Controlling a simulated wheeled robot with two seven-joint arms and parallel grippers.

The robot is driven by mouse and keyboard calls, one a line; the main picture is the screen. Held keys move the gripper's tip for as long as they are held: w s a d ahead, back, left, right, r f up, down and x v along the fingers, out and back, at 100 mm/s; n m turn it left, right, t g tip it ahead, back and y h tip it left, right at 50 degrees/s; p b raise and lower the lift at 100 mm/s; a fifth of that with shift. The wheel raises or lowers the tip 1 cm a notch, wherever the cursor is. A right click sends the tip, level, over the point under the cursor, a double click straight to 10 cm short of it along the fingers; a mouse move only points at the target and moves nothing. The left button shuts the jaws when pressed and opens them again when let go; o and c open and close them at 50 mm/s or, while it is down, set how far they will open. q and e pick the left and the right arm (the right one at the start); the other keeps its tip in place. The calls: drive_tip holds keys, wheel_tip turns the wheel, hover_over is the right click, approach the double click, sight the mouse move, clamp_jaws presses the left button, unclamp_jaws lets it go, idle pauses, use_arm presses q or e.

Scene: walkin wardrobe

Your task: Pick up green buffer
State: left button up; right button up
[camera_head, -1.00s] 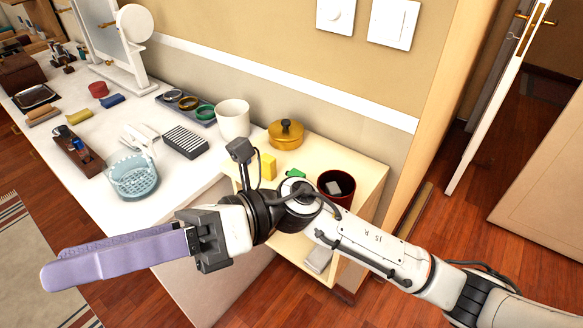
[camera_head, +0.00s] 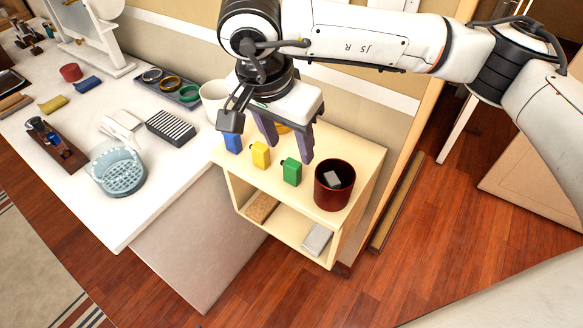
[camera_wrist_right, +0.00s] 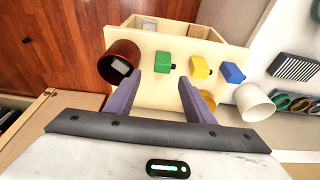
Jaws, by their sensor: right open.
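The green buffer (camera_head: 291,172) is a small upright block with a dark nub, standing on the pale wooden shelf unit (camera_head: 348,150). In the right wrist view the green buffer (camera_wrist_right: 165,61) shows just beyond the gap between the fingertips. My right gripper (camera_head: 290,152) is open and empty, its purple fingers pointing down just behind the green buffer in the head view. The right gripper also shows in the wrist view (camera_wrist_right: 158,79). I cannot tell its exact height above the shelf top. My left gripper is not in view.
A yellow buffer (camera_head: 260,155) and a blue one (camera_head: 233,143) stand left of the green one. A dark red cup (camera_head: 334,194) stands close on its right. A white mug (camera_head: 213,98) is behind.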

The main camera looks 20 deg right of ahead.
sight(292, 163)
drive_tip(key=shift+a+p+x, duration=0.15)
drive_tip(key=shift+p+x, duration=0.15)
drive_tip(key=shift+x, duration=1.3)
drive_tip(key=shift+a+p+x, duration=0.1)
drive_tip(key=shift+p+x, duration=0.15)
drive_tip(key=shift+x, duration=1.35)
drive_tip(key=shift+w, duration=0.1)
drive_tip(key=c, duration=1.1)
